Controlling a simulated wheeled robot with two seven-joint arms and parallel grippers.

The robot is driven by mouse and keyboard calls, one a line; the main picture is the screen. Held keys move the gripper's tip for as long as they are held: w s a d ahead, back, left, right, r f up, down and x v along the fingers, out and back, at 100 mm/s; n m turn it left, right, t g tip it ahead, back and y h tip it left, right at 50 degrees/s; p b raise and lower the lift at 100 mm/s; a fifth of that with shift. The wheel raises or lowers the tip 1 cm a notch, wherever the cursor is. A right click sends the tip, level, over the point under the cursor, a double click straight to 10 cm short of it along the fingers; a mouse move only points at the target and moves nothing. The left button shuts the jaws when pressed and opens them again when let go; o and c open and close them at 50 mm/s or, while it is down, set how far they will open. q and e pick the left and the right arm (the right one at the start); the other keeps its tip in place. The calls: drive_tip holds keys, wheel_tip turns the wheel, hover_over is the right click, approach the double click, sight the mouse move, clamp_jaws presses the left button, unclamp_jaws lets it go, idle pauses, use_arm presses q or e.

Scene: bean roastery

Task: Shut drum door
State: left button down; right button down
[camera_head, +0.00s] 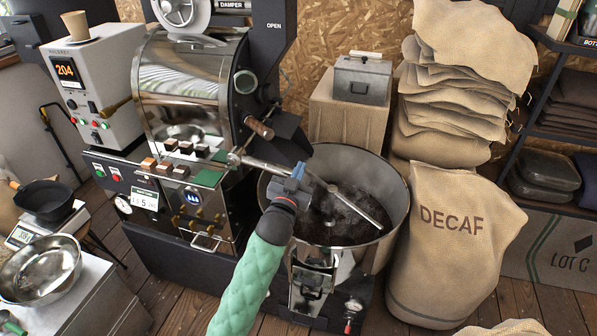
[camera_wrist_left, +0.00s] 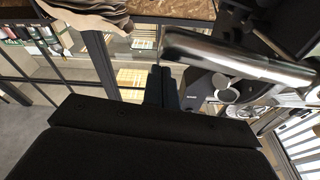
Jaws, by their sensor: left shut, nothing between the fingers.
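The roaster's dark front face, where the drum door appears to be, carries a round sight glass (camera_head: 246,82) and a wooden-gripped handle (camera_head: 259,128). I cannot tell from here whether the door is open or shut. My left gripper (camera_head: 298,170), on a green-sleeved arm, is over the near left rim of the cooling bin (camera_head: 397,180), below and right of the handle and apart from it. Its fingers are together and empty; they also show in the left wrist view (camera_wrist_left: 161,84). A metal bar (camera_head: 262,164) reaches from the roaster toward the gripper. My right gripper is not seen.
Dark beans (camera_head: 350,205) and a stirring arm (camera_head: 362,207) are inside the cooling bin. A DECAF sack (camera_head: 450,250) stands close at its right. A grey metal box (camera_head: 362,80) sits behind. A steel bowl (camera_head: 40,270) and a scale with a black pan (camera_head: 45,200) are at the left.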

use_arm(q)
drive_tip(key=shift+a+f, duration=0.1)
drive_tip(key=shift+f, duration=0.5)
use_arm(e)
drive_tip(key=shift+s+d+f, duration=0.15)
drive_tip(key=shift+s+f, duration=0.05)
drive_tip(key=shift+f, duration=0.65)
